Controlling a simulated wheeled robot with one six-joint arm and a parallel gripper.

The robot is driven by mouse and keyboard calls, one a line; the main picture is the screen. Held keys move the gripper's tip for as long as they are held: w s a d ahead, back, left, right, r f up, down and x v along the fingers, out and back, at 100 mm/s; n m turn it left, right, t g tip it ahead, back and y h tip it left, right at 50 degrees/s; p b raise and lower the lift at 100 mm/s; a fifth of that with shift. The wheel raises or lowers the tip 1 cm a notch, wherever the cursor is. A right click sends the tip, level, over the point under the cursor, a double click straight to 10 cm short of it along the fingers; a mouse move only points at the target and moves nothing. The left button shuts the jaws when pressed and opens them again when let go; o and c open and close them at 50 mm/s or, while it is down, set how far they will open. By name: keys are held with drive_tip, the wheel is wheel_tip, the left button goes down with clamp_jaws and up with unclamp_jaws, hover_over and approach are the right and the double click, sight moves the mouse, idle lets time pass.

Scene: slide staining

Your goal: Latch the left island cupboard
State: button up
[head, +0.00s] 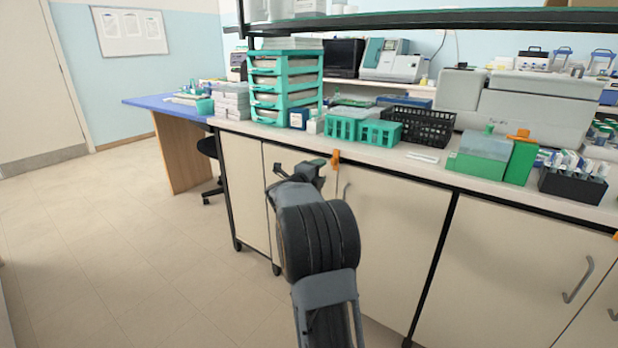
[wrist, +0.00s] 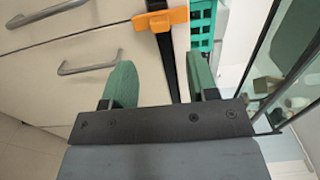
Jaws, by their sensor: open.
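The left island cupboard (head: 378,240) has a cream front with a grey bar handle (head: 345,190); my arm hides part of it. An orange latch (head: 335,158) sits at its top edge, under the countertop. In the wrist view the latch (wrist: 162,20) crosses a dark rail, one end over the cream front. I cannot tell whether it is engaged. My gripper (head: 298,170) is left of the latch in the head view. In the wrist view its green fingers (wrist: 160,57) are spread apart and empty, with the latch beyond them, apparently untouched.
The countertop above holds teal baskets (head: 362,130), a black basket (head: 420,125) and a teal drawer rack (head: 287,85). Another orange latch (head: 615,236) is at the far right. Another bar handle (head: 578,280) projects from the right front. The floor (head: 110,250) at left is clear.

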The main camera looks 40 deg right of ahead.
drive_tip(key=v, duration=0.6)
drive_tip(key=shift+p, duration=0.35)
drive_tip(key=w+a+r+n+t+y+p, duration=0.4)
drive_tip(key=a+r+n+t+p, duration=0.3)
drive_tip(key=a+r+n+p, duration=0.15)
drive_tip(key=s+a+r+n+t+y+p, duration=0.1)
drive_tip(key=a+r+n+y+p, duration=0.4)
drive_tip(key=a, duration=0.3)
drive_tip(key=s+a+r+n+t+y+p, duration=0.1)
drive_tip(key=s+a+r+n+y+p, duration=0.1)
drive_tip(key=a+r+n+y+p, duration=0.35)
drive_tip(key=s+a+n+g+y+p, duration=0.1)
drive_tip(key=s+a+n+g+p, duration=0.3)
drive_tip(key=s+n, duration=0.3)
drive_tip(key=s+a+n+g+y+p, duration=0.2)
drive_tip(key=s+a+n+g+p, duration=0.3)
drive_tip(key=s, duration=0.9)
drive_tip(key=shift+s+a+n+g+p, duration=0.15)
drive_tip(key=shift+a+n+g+p, duration=0.15)
drive_tip(key=shift+a+n+p, duration=0.75)
